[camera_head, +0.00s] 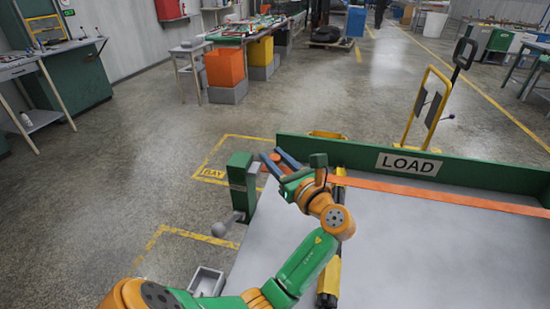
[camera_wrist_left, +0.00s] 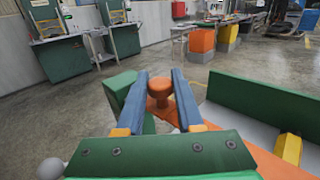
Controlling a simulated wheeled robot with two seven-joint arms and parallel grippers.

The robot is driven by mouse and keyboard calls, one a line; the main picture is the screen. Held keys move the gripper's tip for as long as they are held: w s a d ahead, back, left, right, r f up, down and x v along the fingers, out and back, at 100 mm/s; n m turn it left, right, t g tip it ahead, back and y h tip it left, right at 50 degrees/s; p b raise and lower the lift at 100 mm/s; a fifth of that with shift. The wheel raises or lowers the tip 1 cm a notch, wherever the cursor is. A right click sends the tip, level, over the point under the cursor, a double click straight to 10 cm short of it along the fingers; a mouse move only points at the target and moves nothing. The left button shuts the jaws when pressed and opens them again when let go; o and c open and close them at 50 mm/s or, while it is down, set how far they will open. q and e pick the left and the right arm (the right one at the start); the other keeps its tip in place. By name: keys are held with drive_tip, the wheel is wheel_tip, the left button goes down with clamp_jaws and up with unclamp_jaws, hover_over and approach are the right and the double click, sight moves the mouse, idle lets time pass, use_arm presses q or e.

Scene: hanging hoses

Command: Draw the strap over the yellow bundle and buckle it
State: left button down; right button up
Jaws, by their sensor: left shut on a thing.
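My left gripper (camera_head: 276,163) is shut on the round orange end knob (camera_wrist_left: 160,88) of the orange strap (camera_head: 450,198). It holds the knob at the bed's left edge, beside the green buckle post (camera_head: 239,184), which also shows left of the fingers in the left wrist view (camera_wrist_left: 122,92). The strap runs right from there along the LOAD board. The yellow bundle (camera_head: 328,284) with dark bands lies lengthwise on the bed, partly hidden under my arm; its far end shows in the left wrist view (camera_wrist_left: 289,148). My right gripper is out of view.
The green LOAD board (camera_head: 470,172) stands along the bed's far edge. A lever with a grey ball (camera_head: 218,229) sticks out from the post. A small grey tray (camera_head: 207,281) is at the bed's left. The grey bed (camera_head: 440,255) is clear to the right.

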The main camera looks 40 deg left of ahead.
sight(256, 168)
use_arm(q)
drive_tip(key=shift+f, duration=0.1)
idle(0.6)
drive_tip(key=s+a+p, duration=0.1)
drive_tip(key=a, duration=0.1)
drive_tip(key=s+a+p, duration=0.1)
drive_tip(key=a+p, duration=0.1)
drive_tip(key=shift+s, duration=0.1)
drive_tip(key=shift+d, duration=0.15)
drive_tip(key=c, duration=0.8)
unclamp_jaws()
drive_tip(key=shift+o, duration=1.4)
drive_tip(key=shift+a, duration=0.25)
